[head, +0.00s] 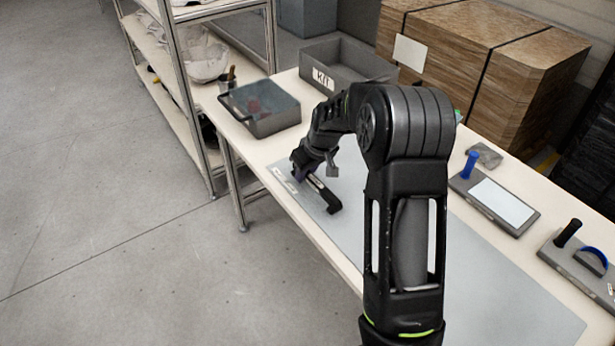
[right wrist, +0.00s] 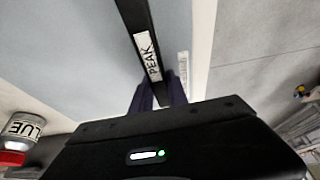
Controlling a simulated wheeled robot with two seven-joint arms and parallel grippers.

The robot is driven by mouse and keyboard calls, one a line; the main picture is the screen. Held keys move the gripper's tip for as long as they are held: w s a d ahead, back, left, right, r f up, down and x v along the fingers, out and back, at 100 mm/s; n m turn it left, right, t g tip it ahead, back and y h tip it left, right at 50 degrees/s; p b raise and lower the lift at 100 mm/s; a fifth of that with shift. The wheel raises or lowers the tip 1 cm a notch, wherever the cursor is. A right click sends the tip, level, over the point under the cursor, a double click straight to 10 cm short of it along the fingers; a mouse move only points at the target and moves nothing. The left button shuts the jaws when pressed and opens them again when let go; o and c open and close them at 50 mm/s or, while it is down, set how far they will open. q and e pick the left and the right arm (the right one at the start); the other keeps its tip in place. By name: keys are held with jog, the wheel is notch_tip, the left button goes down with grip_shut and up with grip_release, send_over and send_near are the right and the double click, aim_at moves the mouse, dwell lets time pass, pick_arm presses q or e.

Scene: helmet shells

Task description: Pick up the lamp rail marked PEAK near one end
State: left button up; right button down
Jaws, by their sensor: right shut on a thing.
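The end behind the gripper is hidden. I cannot tell whether the rail touches the mat. My left gripper is not in view.
A grey open tray (head: 262,124) and a grey bin marked KIT (head: 340,80) stand at the table's far end. A blue-handled board (head: 492,212) and a black-handled one (head: 575,265) lie along the right edge. A shelf rack (head: 180,90) stands left.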

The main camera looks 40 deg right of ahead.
notch_tip(320, 180, up, 9)
jog(key=shift+r, duration=0.1)
